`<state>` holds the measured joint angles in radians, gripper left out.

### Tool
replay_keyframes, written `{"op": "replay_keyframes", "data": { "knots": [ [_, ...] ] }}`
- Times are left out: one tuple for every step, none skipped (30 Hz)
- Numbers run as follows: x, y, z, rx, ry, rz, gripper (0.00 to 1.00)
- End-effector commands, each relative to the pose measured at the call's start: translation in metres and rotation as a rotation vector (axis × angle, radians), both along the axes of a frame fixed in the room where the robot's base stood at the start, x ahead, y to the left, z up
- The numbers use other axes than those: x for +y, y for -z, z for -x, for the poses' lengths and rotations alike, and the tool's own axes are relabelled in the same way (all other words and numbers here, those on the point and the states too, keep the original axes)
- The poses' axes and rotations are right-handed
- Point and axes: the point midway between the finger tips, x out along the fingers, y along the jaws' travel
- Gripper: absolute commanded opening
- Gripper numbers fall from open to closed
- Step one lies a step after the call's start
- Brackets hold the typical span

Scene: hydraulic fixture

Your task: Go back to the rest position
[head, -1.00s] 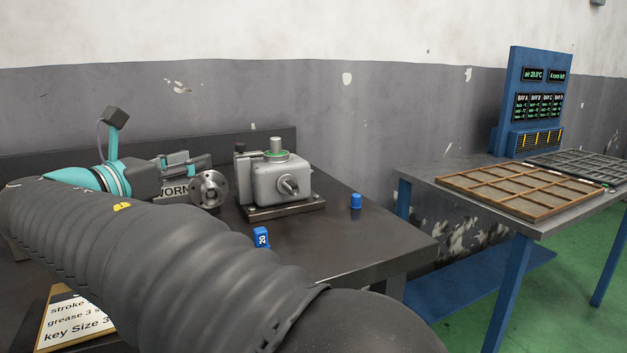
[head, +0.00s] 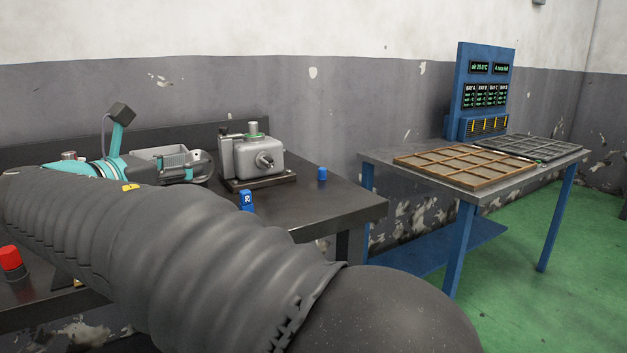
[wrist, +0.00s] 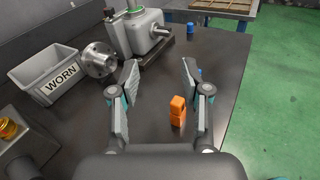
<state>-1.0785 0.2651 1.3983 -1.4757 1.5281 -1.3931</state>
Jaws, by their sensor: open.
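My gripper (wrist: 160,85) is open and empty in the wrist view, its two fingers spread above the dark bench (wrist: 150,125). In the head view my gripper (head: 190,165) is seen from the side and partly hidden behind my own arm. An orange block (wrist: 178,112) stands on the bench between and below the fingers, apart from both. The grey pump-like fixture (head: 255,158) sits on its plate at the back of the bench, and it shows at the top of the wrist view (wrist: 140,32).
A grey bin marked WORN (wrist: 50,80) and a round metal flange (wrist: 97,60) stand left in the wrist view. Blue pieces (head: 247,199) lie on the bench. A blue-legged table (head: 375,158) with sectioned trays stands right. Green floor between is clear.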

Motion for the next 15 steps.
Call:
{"op": "replay_keyframes", "data": {
  "knots": [
    [-0.012,0.002,-0.004,0.010,0.014,-0.026,0.47],
    [-0.020,0.004,-0.006,0.016,0.022,-0.045,0.47],
    [-0.029,0.007,-0.008,0.026,0.033,-0.072,0.47],
    [-0.037,0.010,-0.010,0.032,0.041,-0.092,0.47],
    [-0.046,0.012,-0.012,0.040,0.052,-0.116,0.47],
    [-0.058,0.016,-0.014,0.049,0.067,-0.147,0.47],
    [-0.067,0.019,-0.015,0.056,0.079,-0.176,0.47],
    [-0.077,0.022,-0.016,0.064,0.092,-0.203,0.47],
    [-0.092,0.028,-0.017,0.075,0.113,-0.245,0.47],
    [-0.105,0.031,-0.018,0.082,0.131,-0.283,0.47],
    [-0.117,0.036,-0.018,0.090,0.150,-0.322,0.47],
    [-0.136,0.044,-0.017,0.100,0.182,-0.381,0.47],
    [-0.153,0.050,-0.015,0.107,0.209,-0.435,0.47],
    [-0.170,0.056,-0.012,0.113,0.242,-0.492,0.47],
    [-0.193,0.067,-0.007,0.121,0.287,-0.575,0.47]
  ]
}}
